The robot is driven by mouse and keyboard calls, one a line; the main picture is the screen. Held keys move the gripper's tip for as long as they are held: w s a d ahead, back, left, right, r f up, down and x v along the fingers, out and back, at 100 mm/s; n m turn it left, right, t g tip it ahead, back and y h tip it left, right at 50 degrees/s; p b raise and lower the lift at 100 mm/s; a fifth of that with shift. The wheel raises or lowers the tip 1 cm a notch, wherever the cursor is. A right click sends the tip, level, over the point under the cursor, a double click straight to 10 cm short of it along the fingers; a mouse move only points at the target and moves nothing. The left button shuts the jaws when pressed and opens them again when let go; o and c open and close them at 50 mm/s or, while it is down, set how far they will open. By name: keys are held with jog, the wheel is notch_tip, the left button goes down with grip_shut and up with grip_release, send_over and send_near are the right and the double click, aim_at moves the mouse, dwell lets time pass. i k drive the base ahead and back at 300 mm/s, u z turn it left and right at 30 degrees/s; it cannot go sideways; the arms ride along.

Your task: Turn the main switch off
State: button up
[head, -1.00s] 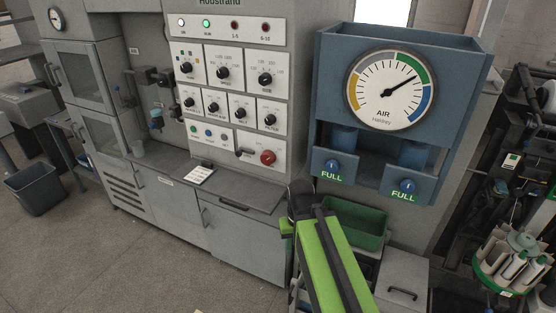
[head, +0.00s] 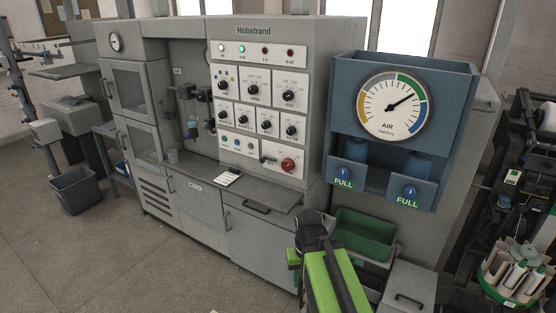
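The grey control panel of the machine (head: 262,54) carries several black rotary knobs and a large red round knob (head: 288,164) at its lower right. A dark lever-like handle (head: 268,159) sits just left of the red knob. The labels are too small to read, so I cannot tell for certain which is the main switch. Of the small lamps along the top, a white one (head: 222,47) and a green one (head: 242,49) look lit. My green and black arm (head: 328,275) rises from the bottom, below and apart from the panel. Its gripper fingers are not visible.
A blue air gauge box (head: 403,130) with two FULL knobs juts out right of the panel. Below it are a green bin (head: 365,233) and a grey drawer unit (head: 408,290). A shelf (head: 262,196) sticks out under the panel. Open floor (head: 110,250) lies front left.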

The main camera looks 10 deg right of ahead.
aim_at(287, 164)
jog(key=u, duration=0.05)
jog(key=i, duration=0.85)
jog(key=u, duration=1.4)
jog(key=k, duration=0.45)
jog(key=u, duration=0.2)
jog(key=i, duration=0.5)
jog(key=u, duration=0.05)
